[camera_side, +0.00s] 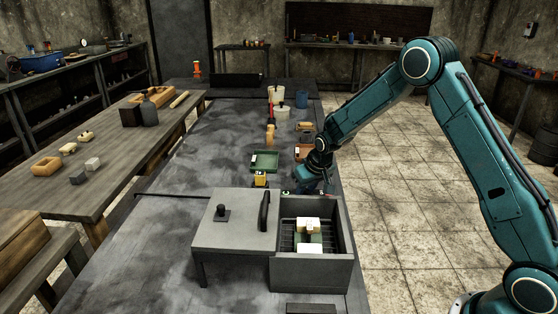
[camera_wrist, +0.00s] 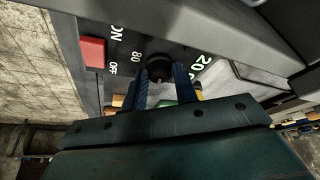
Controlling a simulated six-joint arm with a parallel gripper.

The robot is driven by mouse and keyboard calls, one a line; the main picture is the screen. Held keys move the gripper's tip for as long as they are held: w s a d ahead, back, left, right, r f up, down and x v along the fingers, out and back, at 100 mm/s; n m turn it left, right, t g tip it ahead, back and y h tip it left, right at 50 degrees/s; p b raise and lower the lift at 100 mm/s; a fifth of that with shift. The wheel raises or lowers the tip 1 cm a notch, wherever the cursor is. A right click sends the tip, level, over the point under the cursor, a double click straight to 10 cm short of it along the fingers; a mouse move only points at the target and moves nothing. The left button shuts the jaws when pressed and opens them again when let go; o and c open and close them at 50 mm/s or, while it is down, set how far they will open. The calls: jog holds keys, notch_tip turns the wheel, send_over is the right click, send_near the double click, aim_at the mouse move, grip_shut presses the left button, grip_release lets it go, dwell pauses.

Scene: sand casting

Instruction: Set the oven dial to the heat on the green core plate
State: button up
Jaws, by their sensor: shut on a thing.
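The open grey oven (camera_side: 310,272) stands at the front of the long table. A green core plate (camera_side: 316,238) lies on the rack inside it, bearing pale cores (camera_side: 308,224); I cannot read any heat mark on it. In the wrist view the round black oven dial (camera_wrist: 158,66) sits on the dark panel, with a white "80" to its left and a partly hidden number starting "20" to its right. My gripper (camera_wrist: 160,76) is shut on the dial, a blue finger on each side. In the side view my gripper (camera_side: 312,187) is at the oven's far side, its fingertips mostly hidden.
A red switch (camera_wrist: 92,52) marked ON and OFF is beside the dial. The oven's lid (camera_side: 236,222) with a black handle lies to the left of the opening. A green tray (camera_side: 265,160), a small yellow item (camera_side: 261,180) and an orange-brown box (camera_side: 302,152) stand beyond the oven.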

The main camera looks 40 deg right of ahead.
jog(key=shift+m+g+h, duration=0.3)
jog(key=shift+m+h, duration=0.1)
jog(key=shift+m, duration=0.7)
jog(key=o, duration=1)
jog(key=shift+c, duration=0.2)
jog(key=shift+a+r, duration=0.1)
jog(key=shift+r, duration=0.05)
jog(key=v, duration=1.3)
jog(key=shift+s+r, duration=0.15)
jog(key=shift+s, duration=0.1)
jog(key=shift+r, duration=0.1)
